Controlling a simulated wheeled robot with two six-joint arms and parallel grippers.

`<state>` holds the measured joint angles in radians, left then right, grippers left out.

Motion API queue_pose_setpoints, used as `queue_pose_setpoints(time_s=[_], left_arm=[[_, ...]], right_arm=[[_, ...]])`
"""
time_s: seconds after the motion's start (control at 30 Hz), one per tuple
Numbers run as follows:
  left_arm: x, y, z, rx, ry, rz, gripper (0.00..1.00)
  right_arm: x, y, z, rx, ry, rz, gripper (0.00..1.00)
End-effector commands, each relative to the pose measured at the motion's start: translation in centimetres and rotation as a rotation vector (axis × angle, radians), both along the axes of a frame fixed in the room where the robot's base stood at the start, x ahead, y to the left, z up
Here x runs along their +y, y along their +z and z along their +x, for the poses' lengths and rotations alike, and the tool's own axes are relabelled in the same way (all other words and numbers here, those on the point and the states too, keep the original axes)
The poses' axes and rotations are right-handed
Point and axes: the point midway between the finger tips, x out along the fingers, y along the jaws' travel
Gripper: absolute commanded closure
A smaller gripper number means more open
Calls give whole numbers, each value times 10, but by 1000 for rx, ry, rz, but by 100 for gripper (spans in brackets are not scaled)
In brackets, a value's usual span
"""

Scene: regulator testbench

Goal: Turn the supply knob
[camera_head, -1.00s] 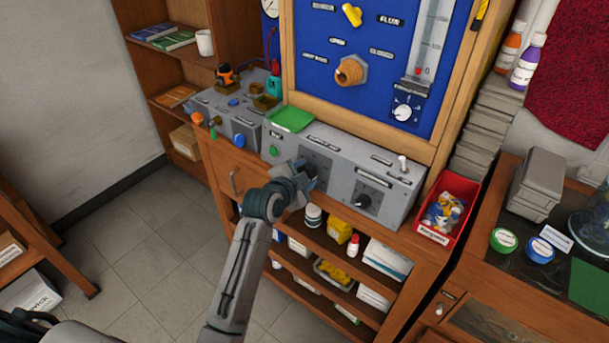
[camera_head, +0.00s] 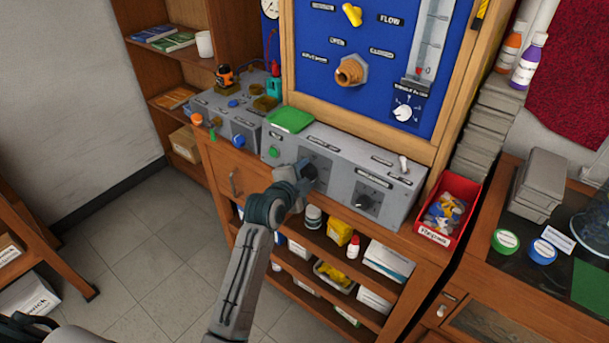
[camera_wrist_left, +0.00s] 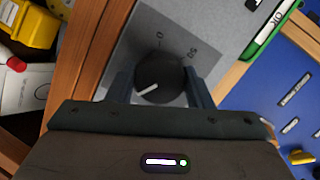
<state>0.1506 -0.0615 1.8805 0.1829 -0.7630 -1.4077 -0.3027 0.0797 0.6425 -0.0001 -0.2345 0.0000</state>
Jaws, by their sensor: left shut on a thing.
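My left gripper (camera_head: 308,174) reaches up to the front of the long grey control box and hides most of the knob there. In the left wrist view the gripper (camera_wrist_left: 161,88) is shut on a round black knob (camera_wrist_left: 166,72), one finger on each side. The knob has a white pointer line toward the lower left, and its grey dial plate (camera_wrist_left: 172,38) carries printed marks. A second black knob (camera_head: 366,202) sits further right on the same grey box (camera_head: 335,165). My right gripper is not in view.
A green pad (camera_head: 291,119) lies on the box's left top and a toggle switch (camera_head: 404,164) stands at its right. A red bin (camera_head: 447,208) of small parts is to the right. Shelves with bottles and boxes (camera_head: 388,260) lie below. A blue panel (camera_head: 385,55) rises behind.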

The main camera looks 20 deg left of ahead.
Motion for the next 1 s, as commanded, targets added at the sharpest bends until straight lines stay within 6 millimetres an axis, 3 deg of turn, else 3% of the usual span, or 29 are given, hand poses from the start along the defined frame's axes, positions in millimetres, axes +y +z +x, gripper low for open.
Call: queue_pose_setpoints(time_s=[0.07, 0.1, 0.2, 0.57, 1.0], left_arm=[[0, -3, -1, 6, -1, 2, 76], [0, -3, -1, 6, -1, 2, 50], [0, -2, 0, 5, 0, 2, 32], [1, 0, -4, 1, 1, 0, 32], [13, 19, -77, 2, 0, 2, 32]], right_arm=[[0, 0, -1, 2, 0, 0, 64], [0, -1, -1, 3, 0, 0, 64], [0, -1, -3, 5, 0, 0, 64], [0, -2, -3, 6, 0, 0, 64], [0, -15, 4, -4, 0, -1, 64]])
